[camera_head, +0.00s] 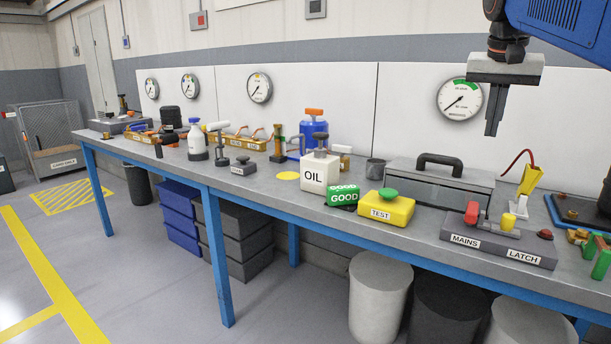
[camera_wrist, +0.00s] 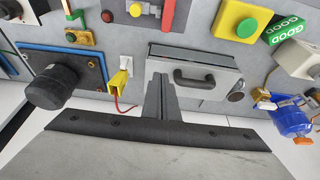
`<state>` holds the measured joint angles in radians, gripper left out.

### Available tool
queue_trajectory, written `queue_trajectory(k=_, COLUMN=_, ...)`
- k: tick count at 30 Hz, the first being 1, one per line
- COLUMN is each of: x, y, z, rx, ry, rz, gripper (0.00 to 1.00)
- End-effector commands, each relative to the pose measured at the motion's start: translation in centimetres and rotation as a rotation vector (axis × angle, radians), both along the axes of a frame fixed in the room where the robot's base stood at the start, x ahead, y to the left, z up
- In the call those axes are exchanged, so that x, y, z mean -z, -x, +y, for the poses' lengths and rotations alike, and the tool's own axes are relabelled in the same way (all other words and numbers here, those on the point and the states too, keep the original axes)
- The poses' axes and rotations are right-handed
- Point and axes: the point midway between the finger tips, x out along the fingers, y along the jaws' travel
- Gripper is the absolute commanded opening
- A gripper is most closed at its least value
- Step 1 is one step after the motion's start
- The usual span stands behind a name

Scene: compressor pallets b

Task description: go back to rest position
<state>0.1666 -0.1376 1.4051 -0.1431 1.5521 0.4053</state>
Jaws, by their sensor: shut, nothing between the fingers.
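My gripper (camera_head: 493,115) hangs at the upper right of the head view, pointing down with its fingers together and nothing between them. It is in the air above the workbench (camera_head: 262,190), in front of the white wall panel. In the wrist view my gripper (camera_wrist: 160,82) shows as two dark fingers side by side, seen against the grey toolbox (camera_wrist: 203,66). The toolbox (camera_head: 440,188) stands on the bench below my gripper in the head view. The gripper appears clear of everything on the bench.
Gauges (camera_head: 459,98) hang behind. Bins (camera_head: 380,295) stand below.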

Motion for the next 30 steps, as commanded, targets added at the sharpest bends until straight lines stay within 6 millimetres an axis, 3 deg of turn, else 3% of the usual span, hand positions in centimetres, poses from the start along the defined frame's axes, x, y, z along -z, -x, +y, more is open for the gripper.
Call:
queue_trajectory(k=16, x=4.1, y=3.7, z=2.4, rx=-0.102, ry=0.003, rz=-0.005, gripper=0.0)
queue_trajectory(k=30, x=12.1, y=10.1, z=5.9, rx=-0.261, ry=0.007, rz=-0.016, gripper=0.0)
